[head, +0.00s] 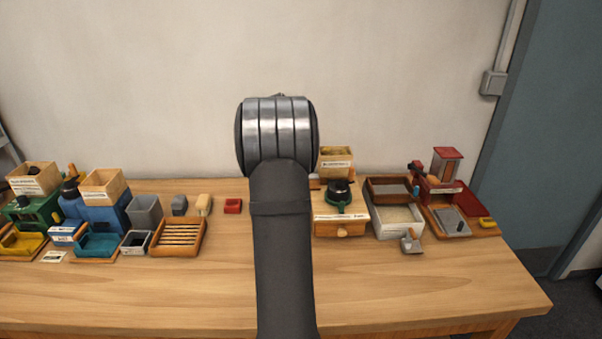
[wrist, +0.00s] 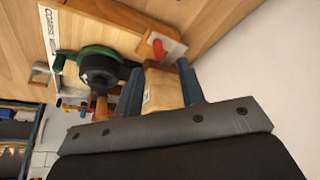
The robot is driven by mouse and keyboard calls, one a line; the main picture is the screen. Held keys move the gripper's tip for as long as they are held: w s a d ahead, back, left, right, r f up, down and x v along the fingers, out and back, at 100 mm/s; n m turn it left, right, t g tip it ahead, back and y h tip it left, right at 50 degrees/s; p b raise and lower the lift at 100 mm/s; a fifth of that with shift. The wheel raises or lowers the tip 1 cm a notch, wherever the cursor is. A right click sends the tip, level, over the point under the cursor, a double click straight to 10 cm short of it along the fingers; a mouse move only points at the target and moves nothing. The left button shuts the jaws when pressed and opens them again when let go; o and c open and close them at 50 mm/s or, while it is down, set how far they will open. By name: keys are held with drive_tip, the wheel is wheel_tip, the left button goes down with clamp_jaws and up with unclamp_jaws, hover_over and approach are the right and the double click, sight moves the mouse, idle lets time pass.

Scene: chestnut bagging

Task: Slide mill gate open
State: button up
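The mill (head: 341,212) is a wooden box with a green and black dial, right of my arm in the head view. It also shows in the wrist view (wrist: 110,25), tilted by the camera angle. A metal gate plate (wrist: 173,50) with a red knob (wrist: 158,48) sits at its edge. My gripper (wrist: 160,68) has its two blue fingers apart, pointing toward the gate plate and knob. A wooden hopper (wrist: 160,92) shows between the fingers; I cannot tell whether they touch it. In the head view my arm hides the gripper.
A wooden tray (head: 390,187) over a white bin (head: 380,225) stands right of the mill, with a red machine (head: 447,170) beyond. Green and blue machines and a slatted rack (head: 180,237) stand left. The table's front is clear. A wall rises behind.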

drive_tip(key=v, duration=1)
drive_tip(key=shift+r, duration=0.35)
